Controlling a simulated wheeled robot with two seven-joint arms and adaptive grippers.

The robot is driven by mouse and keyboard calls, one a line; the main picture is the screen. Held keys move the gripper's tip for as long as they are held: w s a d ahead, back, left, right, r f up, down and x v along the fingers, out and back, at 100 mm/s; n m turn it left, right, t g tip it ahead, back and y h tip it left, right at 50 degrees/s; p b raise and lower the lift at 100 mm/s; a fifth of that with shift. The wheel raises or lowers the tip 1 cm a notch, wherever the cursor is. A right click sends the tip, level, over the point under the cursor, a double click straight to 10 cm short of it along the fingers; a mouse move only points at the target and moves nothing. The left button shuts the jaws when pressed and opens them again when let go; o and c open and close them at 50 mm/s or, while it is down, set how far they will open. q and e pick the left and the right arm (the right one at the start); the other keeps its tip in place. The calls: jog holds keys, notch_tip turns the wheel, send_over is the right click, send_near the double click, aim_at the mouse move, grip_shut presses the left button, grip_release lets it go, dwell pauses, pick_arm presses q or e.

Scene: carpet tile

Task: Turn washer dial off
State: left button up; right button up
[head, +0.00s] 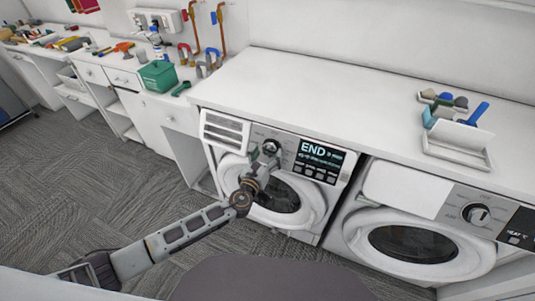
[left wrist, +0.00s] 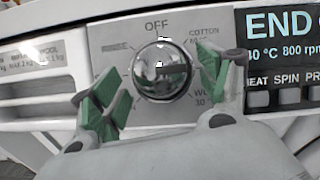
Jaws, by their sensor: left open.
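The washer (head: 225,165) stands under the white counter, its door shut. Its round chrome dial (left wrist: 162,70) sits on the front panel, with "OFF" printed above it and other settings around it; a dark mark on the knob's face is hard to read as a pointer. The dial also shows in the head view (head: 271,147). The lit display (head: 320,156) beside it reads "END". My left gripper (left wrist: 160,88) is open, its green-padded fingers on either side of the dial. I cannot tell whether they touch it. My right gripper is not in view.
A second front-loading machine (head: 420,235) with its own dial stands to the right. The carpet floor (head: 90,190) at left is clear.

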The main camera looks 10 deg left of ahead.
pick_arm(q)
jog(key=shift+w, duration=0.2)
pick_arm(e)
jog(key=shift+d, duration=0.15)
pick_arm(q)
jog(key=c, duration=1)
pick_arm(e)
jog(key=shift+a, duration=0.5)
